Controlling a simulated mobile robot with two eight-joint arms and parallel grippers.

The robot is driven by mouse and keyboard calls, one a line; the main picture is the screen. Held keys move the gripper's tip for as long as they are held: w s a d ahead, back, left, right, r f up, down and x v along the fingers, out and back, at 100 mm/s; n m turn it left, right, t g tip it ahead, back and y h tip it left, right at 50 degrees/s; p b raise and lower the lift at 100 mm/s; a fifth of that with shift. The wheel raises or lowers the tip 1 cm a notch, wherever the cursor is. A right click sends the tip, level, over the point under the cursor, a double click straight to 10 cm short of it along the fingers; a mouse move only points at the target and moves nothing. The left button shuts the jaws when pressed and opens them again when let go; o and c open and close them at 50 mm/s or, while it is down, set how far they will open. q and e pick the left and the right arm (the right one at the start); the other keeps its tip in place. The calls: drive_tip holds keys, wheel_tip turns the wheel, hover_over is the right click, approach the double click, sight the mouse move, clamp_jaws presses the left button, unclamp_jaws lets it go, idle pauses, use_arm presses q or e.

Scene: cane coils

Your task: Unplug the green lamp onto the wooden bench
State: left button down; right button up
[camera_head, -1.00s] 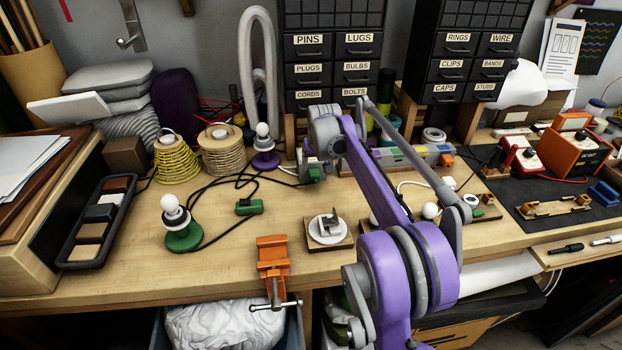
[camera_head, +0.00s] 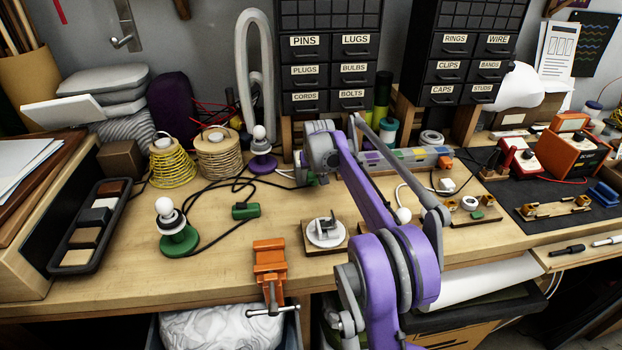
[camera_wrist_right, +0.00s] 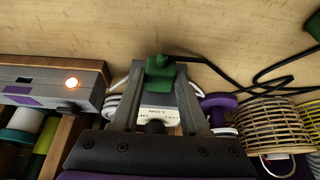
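The green lamp (camera_head: 178,242), with a white unlit bulb, stands upright on the wooden bench (camera_head: 110,275) at the left. Its black cord runs by a green inline switch (camera_head: 246,211) toward the back. My right gripper (camera_wrist_right: 160,68) reaches down to the back of the bench. In the right wrist view its two fingers close on either side of a green plug (camera_wrist_right: 160,78) with a black cord. A white socket block (camera_wrist_right: 158,114) with lettering lies between the fingers behind the plug. Whether the plug's prongs are in it is hidden. My left gripper is out of view.
A purple lamp (camera_head: 262,165) and cane coils (camera_head: 218,155) stand left of my gripper. An orange vise (camera_head: 270,262) sits at the front edge and a white round fitting (camera_head: 325,233) behind it. A box with a lit orange light (camera_wrist_right: 71,83) is close by.

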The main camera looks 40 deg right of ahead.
clamp_jaws()
drive_tip(key=shift+s+a+b, duration=0.2)
drive_tip(key=shift+s+a, duration=0.15)
drive_tip(key=shift+s, duration=0.3)
drive_tip(key=shift+s+a+b, duration=0.15)
drive_tip(key=shift+s+a, duration=0.25)
drive_tip(key=shift+s, duration=0.3)
drive_tip(key=shift+s+a+b, duration=0.2)
drive_tip(key=shift+s+a, duration=0.15)
drive_tip(key=shift+s, duration=0.3)
drive_tip(key=shift+r, duration=0.15)
drive_tip(key=shift+r+p, duration=1.25)
drive_tip(key=shift+r, duration=0.2)
drive_tip(key=shift+d+f, duration=0.1)
